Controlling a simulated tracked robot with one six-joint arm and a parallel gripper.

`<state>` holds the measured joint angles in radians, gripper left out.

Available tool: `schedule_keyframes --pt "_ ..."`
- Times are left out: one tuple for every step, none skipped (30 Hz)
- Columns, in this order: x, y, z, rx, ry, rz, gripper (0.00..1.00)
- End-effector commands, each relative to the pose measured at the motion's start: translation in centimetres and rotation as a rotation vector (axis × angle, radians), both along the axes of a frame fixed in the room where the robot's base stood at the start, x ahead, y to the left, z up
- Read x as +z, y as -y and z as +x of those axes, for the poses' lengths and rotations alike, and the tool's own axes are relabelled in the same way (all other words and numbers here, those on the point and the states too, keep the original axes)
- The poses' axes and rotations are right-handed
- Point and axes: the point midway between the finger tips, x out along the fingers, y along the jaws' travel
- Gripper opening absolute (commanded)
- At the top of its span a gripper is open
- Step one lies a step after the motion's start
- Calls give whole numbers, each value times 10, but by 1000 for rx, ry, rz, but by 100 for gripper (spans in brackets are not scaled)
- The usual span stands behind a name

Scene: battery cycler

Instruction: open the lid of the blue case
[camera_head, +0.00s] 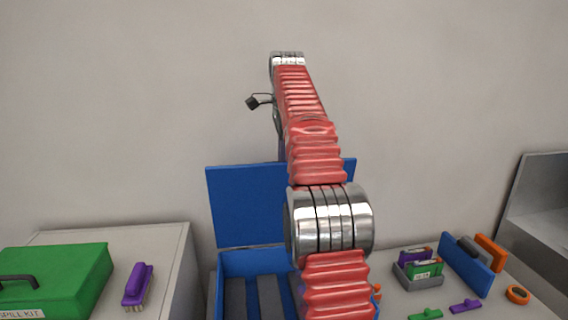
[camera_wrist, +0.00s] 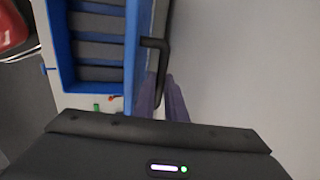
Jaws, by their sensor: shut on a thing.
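The blue case (camera_head: 232,262) stands open on the surface at the centre of the head view, with grey padded slots inside. Its lid (camera_head: 245,205) stands about upright at the back, partly hidden by my arm. In the wrist view the case (camera_wrist: 54,50) lies at the upper left, and the lid (camera_wrist: 132,60) shows nearly edge-on. A black handle (camera_wrist: 157,43) stands out from the lid. My gripper (camera_wrist: 162,77) is at the handle, its purple-grey fingers shut on it. In the head view my gripper is hidden behind my arm and the lid.
A green spill kit box (camera_head: 60,275) and a purple brush (camera_head: 138,284) lie on the left cabinet. At right are a grey holder (camera_head: 405,275) with upright packs, a blue panel (camera_head: 465,265), an orange ring (camera_head: 518,294) and small green and purple pieces. A wall rises behind.

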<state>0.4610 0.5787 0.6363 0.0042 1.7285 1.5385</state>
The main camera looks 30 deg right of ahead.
Motion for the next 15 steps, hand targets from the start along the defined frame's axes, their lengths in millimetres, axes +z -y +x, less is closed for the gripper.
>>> schedule_keyframes --pt "-5 2 2 -2 -7 5 0" --pt "-5 4 3 -4 -7 5 0" --pt "-5 5 4 -5 -7 6 0" --pt "-5 6 4 -6 -7 6 0" --pt "-5 7 4 -6 -6 5 0" --pt "-4 8 5 -7 -6 5 0" --pt "-5 8 5 -8 -6 6 0" --pt "-5 9 6 -8 -7 6 0" --pt "-5 9 6 -7 -8 7 0" --pt "-5 9 6 -7 -8 7 0" --pt "-5 10 6 -8 -8 8 0" --pt "-4 10 6 -8 -7 7 0" --pt "-4 10 7 -7 -7 7 0" --pt "-4 10 7 -7 -7 7 0" --pt "-4 10 7 -7 -7 7 0"
